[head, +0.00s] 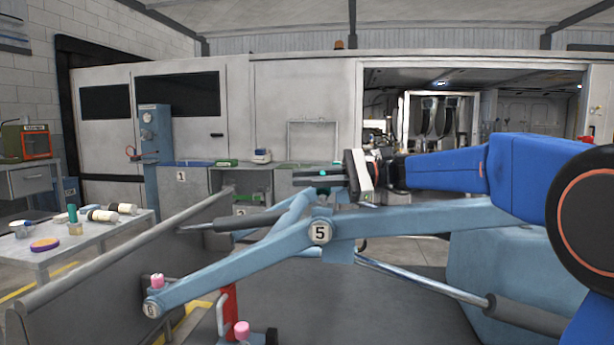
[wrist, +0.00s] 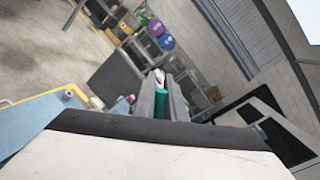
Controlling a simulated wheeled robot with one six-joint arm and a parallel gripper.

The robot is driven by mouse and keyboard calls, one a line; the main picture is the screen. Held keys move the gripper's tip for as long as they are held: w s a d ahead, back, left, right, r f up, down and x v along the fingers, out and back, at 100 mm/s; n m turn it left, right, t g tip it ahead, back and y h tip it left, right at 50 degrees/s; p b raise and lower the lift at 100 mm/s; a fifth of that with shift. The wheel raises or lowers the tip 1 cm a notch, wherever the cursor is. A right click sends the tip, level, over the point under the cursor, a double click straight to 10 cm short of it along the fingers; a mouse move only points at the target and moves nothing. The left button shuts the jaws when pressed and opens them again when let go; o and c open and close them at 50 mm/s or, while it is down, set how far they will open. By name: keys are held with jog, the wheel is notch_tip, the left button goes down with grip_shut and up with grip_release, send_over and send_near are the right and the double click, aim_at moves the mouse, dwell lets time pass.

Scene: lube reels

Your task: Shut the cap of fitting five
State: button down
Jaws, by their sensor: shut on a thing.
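The number 5 plate (head: 320,232) is on the joint of a light blue linkage (head: 240,264) in the middle of the head view. My gripper (head: 305,178) is just above this joint, pointing left, with its fingers about level. It is shut on a small teal part (head: 322,173), likely the cap of fitting five. In the wrist view the teal part (wrist: 160,106) shows between the two fingers. The fitting under it is hard to make out, so I cannot tell whether the cap is seated.
A lower joint with another number plate (head: 152,308) carries a pink-topped fitting (head: 157,281). Another pink top (head: 242,330) is near the red stand (head: 228,308). A grey rail (head: 120,255) runs along the left. A table (head: 95,240) with jars and bottles stands beyond it.

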jog(key=shift+s+a+f+n+h, duration=0.1)
jog(key=shift+s+f+n+h, duration=0.1)
jog(key=shift+s+f+n, duration=0.5)
jog(key=shift+s+a+f+n+h, duration=0.15)
jog(key=shift+s+n+h, duration=0.1)
jog(key=shift+n, duration=0.85)
jog(key=shift+t, duration=0.3)
jog(key=c, duration=1.8)
grip_release()
jog(key=shift+d, duration=0.1)
jog(key=d, duration=0.5)
jog(key=d+r, duration=0.1)
jog(key=d, duration=1.1)
jog(key=shift+d+r, duration=0.15)
jog(key=shift+r, duration=0.25)
